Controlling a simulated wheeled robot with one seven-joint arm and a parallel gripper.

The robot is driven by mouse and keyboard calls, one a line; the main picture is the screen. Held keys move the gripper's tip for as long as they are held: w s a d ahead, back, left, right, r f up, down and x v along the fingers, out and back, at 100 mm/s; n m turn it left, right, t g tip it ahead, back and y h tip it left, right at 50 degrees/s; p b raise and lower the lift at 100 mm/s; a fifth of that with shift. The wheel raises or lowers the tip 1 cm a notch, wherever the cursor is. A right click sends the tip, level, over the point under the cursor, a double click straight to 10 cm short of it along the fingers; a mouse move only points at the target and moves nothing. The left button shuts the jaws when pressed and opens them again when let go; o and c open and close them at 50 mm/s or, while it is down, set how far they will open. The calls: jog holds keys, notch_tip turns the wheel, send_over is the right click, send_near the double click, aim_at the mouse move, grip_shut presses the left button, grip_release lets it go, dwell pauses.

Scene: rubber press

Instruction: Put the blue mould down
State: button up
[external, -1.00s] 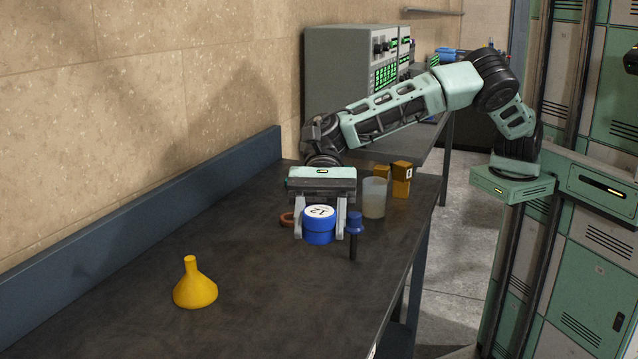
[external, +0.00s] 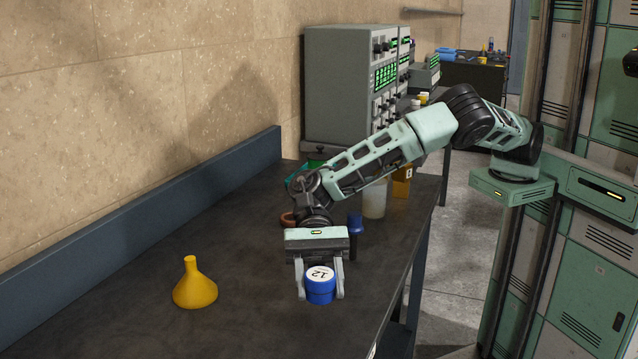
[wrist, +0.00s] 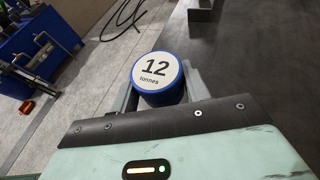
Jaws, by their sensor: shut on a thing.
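The blue mould (external: 320,289) is a short blue cylinder with a white top marked 12. My gripper (external: 321,292) is shut on it, one finger on each side, over the front part of the dark bench (external: 200,335). The mould is upright or nearly so. In the wrist view the mould (wrist: 158,92) sits between the two fingers (wrist: 160,88), and its label reads "12 tonnes". I cannot tell whether its underside touches the bench top.
A yellow funnel (external: 194,285) stands to the left on the bench. Behind my gripper are a blue-topped dark post (external: 355,225), a translucent beaker (external: 374,198), a brown ring (external: 288,219) and a yellow block (external: 402,185). The bench's right edge is close to the mould.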

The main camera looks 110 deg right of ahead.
aim_at(320, 315)
jog(key=shift+f+p, duration=0.55)
jog(key=shift+f, duration=2.9)
jog(key=shift+f, duration=0.15)
jog(key=o, duration=1.1)
